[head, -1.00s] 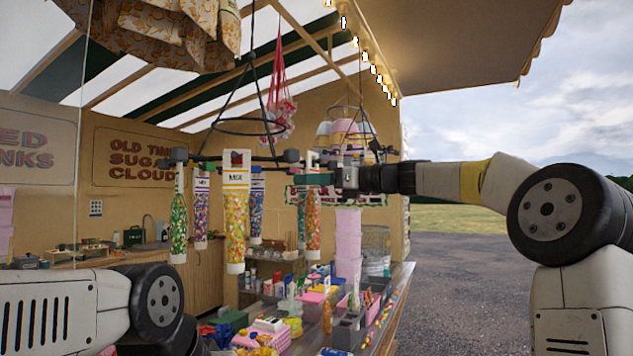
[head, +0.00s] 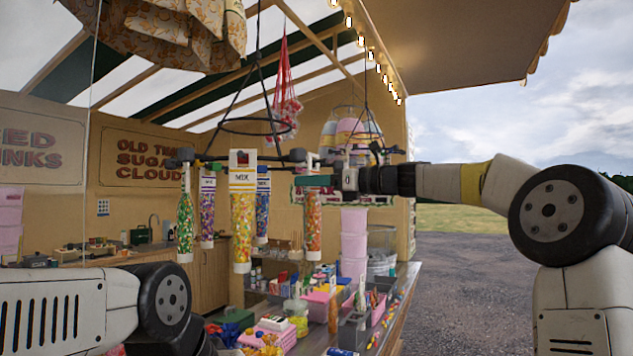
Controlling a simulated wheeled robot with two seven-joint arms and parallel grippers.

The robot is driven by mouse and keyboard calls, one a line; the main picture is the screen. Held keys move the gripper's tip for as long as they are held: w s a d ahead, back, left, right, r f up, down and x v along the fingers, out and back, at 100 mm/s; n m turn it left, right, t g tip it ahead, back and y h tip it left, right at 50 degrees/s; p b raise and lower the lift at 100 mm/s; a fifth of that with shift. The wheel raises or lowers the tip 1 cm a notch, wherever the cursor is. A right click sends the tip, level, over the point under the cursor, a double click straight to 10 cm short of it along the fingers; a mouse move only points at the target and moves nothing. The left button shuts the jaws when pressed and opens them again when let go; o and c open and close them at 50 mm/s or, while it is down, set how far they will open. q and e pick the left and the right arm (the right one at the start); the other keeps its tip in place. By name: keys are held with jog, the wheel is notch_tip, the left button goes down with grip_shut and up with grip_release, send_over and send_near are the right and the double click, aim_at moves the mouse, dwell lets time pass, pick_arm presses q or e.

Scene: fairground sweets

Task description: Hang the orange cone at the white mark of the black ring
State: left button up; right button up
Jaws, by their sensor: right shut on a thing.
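The orange cone (head: 313,222), a clear tapered bag of orange sweets, hangs upright at my right gripper (head: 322,181). My right gripper is shut on its upper part, coming in from the right. Several other cones hang to its left: a green one (head: 185,225), a purple one (head: 207,212), one labelled MIX (head: 242,220) and a blue one (head: 262,205).
A second hanging hoop with striped tubs (head: 350,130) is behind my right gripper. A red net (head: 287,95) hangs near the ring. Open gravel lies to the right.

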jog(key=shift+f, duration=0.15)
jog(key=o, duration=1.3)
jog(key=shift+o, duration=0.2)
jog(key=v, duration=1)
jog(key=shift+a, duration=0.1)
